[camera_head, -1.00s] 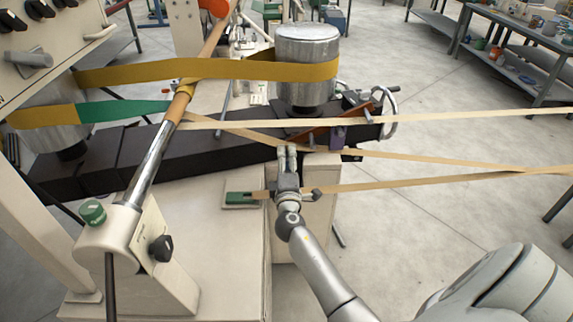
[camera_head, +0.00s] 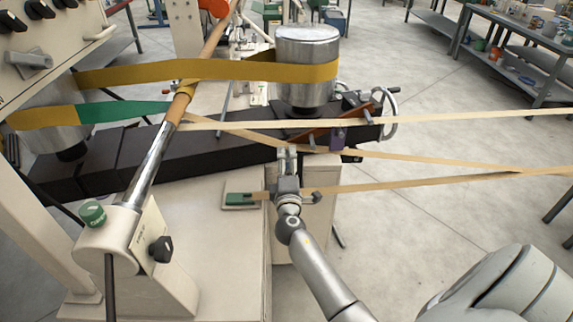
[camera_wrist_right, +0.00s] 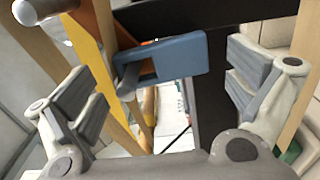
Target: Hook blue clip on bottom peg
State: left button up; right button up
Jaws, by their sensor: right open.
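The blue clip (camera_wrist_right: 170,60) is a flat block with a slot in the right wrist view. It sits ahead of and between the fingers, with a gap on both sides. A short metal peg (camera_wrist_right: 128,78) shows at its left end; I cannot tell whether the clip is hooked on it. Another round-ended peg (camera_wrist_right: 40,8) is at the upper left. My right gripper (camera_head: 287,150) is open and empty below the metal roller. It also shows in the right wrist view (camera_wrist_right: 165,95). The blue clip cannot be made out clearly in the head view. My left gripper is out of view.
Tan straps (camera_head: 430,182) run from the right past my right gripper. A wide ochre belt (camera_head: 210,70) wraps the metal roller (camera_head: 307,65) above a dark beam (camera_head: 150,155). A slanted pole (camera_head: 155,155) stands at left.

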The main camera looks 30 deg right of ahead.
jog(key=v, duration=1.1)
jog(key=s+a+f+m+g+y, duration=0.1)
jog(key=s+a+f+g+y, duration=0.2)
jog(key=f, duration=0.9)
jog(key=s+a+f+m+g+y, duration=0.1)
jog(key=s+a+f+g+y, duration=0.15)
jog(key=s+f, duration=0.6)
jog(key=s+a+f+m+g+y, duration=0.1)
jog(key=s+a+f+g+y, duration=0.15)
jog(key=f, duration=1.25)
jog(key=s+f+m+g, duration=0.2)
jog(key=s+f, duration=0.3)
jog(key=s, duration=0.5)
jog(key=s+f+m+g+y, duration=0.1)
jog(key=s+f+m+g, duration=0.1)
jog(key=s+f, duration=0.4)
jog(key=s+f+m+g, duration=0.2)
jog(key=s+f, duration=0.3)
jog(key=s, duration=0.9)
jog(key=shift+s+a+f+y, duration=0.15)
jog(key=shift+s+a+y, duration=0.15)
jog(key=shift+a, duration=0.15)
